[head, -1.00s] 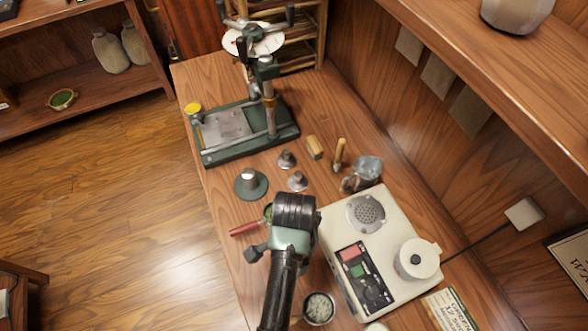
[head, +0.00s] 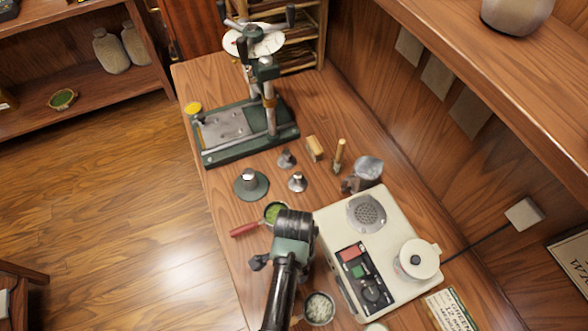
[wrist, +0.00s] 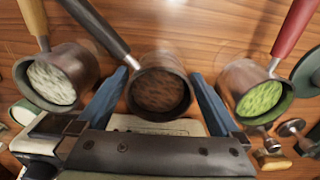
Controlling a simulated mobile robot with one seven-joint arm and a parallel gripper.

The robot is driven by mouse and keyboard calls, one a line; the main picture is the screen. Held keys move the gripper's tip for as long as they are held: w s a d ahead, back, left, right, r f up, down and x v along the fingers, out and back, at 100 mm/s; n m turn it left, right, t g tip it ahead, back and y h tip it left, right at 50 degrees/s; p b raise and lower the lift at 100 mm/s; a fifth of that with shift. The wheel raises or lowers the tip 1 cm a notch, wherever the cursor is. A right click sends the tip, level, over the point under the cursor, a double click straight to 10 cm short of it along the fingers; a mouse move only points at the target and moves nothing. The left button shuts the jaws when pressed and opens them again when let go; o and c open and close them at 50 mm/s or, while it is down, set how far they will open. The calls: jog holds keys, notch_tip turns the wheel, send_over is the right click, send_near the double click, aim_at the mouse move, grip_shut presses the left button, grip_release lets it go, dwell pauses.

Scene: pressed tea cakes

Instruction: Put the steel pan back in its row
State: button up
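Three round metal pans show in the wrist view. The middle pan (wrist: 160,92), with dark brown leaf and a black handle, sits between my gripper's blue fingers, which press against its sides. My gripper (wrist: 163,85) is shut on it; the exact contact is partly hidden. One pan (wrist: 55,82), with pale leaf and a wooden handle, is on the left. Another pan (wrist: 262,92), with green leaf and a red handle, is on the right. In the head view, my gripper hides the middle pan; the green-leaf pan (head: 274,212) and pale-leaf pan (head: 319,308) show on either side.
The cream appliance (head: 405,222) stands close on the right of my gripper. A metal jug (head: 368,170), small weights (head: 297,182), a green-based disc (head: 250,184) and a press (head: 240,130) stand farther back. The bench's left edge is near.

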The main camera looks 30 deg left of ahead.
notch_tip(320, 180, up, 12)
jog(key=shift+r, duration=0.15)
dwell(0.6)
dwell(0.4)
